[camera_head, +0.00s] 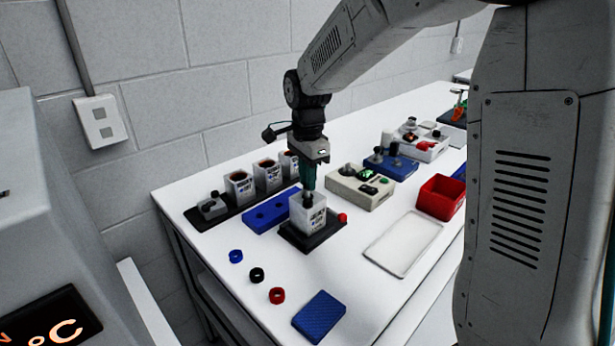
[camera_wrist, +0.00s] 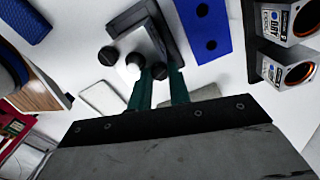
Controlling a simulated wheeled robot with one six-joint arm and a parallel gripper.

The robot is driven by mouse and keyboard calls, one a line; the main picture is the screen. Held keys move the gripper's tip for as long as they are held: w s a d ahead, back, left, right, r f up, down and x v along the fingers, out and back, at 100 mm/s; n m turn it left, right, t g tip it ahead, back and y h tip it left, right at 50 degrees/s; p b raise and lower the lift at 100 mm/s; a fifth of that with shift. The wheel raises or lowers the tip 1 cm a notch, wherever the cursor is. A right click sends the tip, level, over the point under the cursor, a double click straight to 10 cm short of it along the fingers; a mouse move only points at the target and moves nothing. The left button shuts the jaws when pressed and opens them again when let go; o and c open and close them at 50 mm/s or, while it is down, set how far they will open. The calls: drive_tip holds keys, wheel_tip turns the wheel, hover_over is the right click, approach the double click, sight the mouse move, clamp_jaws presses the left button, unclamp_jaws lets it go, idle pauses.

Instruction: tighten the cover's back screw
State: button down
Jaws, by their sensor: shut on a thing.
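A white unit with a printed label (camera_head: 306,220) stands upright in a black fixture (camera_head: 318,240). In the wrist view its top shows a pale round knob (camera_wrist: 134,61) with a black screw head (camera_wrist: 108,56) on one side and another black screw head (camera_wrist: 158,71) on the other. My gripper (camera_head: 308,188) points straight down over the unit, with its teal fingers at the top. In the wrist view my gripper (camera_wrist: 158,74) is shut on the second screw head. How far the screw is seated cannot be seen.
A blue block with two holes (camera_head: 262,216) and a black rack (camera_head: 222,218) with white units stand at left. A beige control box (camera_head: 352,190) is behind right. A red bin (camera_head: 440,196), white tray (camera_head: 403,245) and blue pad (camera_head: 319,316) lie around. Small rings (camera_head: 257,274) lie in front.

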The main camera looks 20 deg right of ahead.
drive_tip(key=shift+w+r, duration=0.15)
drive_tip(key=shift+r, duration=0.05)
drive_tip(key=c, duration=1.3)
unclamp_jaws()
drive_tip(key=shift+f, duration=0.1)
wheel_tip(320, 180, up, 8)
